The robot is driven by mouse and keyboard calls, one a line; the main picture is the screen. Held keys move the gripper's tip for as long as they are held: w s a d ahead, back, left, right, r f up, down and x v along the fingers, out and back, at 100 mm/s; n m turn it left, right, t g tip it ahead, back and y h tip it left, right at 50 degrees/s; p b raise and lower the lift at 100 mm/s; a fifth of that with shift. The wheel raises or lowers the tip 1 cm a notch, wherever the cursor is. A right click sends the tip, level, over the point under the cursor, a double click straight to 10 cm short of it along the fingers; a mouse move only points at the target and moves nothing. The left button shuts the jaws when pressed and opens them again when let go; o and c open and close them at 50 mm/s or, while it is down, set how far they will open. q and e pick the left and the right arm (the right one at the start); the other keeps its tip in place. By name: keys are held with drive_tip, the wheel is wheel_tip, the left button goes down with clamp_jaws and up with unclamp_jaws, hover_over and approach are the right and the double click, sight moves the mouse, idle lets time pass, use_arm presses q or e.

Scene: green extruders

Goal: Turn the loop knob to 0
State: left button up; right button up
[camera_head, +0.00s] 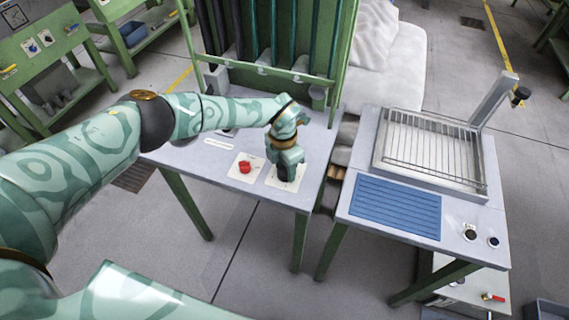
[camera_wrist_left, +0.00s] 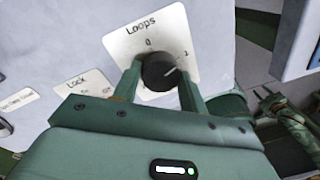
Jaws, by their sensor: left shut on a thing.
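In the left wrist view the dark round loop knob (camera_wrist_left: 159,72) sits on a white plate (camera_wrist_left: 176,23) labelled "Loops", with a 0 at the top and a 2 at the right. The knob's light pointer line aims to the upper right, towards the 2 side. My left gripper (camera_wrist_left: 158,84) is shut on the knob, one finger on each side. In the head view my left gripper (camera_head: 287,173) points down at the bench and largely hides the knob.
A red knob (camera_head: 245,167) on its own white plate is left of the gripper on the grey bench (camera_head: 215,173). A plate labelled "Lock" (camera_wrist_left: 85,88) shows in the wrist view. A second table with a wire rack (camera_head: 430,145) and blue mat (camera_head: 395,207) stands right.

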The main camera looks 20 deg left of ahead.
use_arm(q)
drive_tip(key=n+p, duration=0.1)
drive_tip(key=n, duration=0.1)
drive_tip(key=n+p, duration=0.1)
drive_tip(key=shift+r+n, duration=0.2)
drive_tip(key=shift+n, duration=0.2)
drive_tip(key=n+p, duration=0.2)
drive_tip(key=n, duration=0.1)
drive_tip(key=n+p, duration=0.2)
drive_tip(key=n, duration=0.2)
drive_tip(key=shift+t, duration=0.3)
drive_tip(key=shift+f+n+p, duration=0.15)
drive_tip(key=shift+n+p, duration=0.5)
drive_tip(key=shift+n, duration=0.65)
drive_tip(key=o, duration=1)
drive_tip(key=shift+c, duration=0.2)
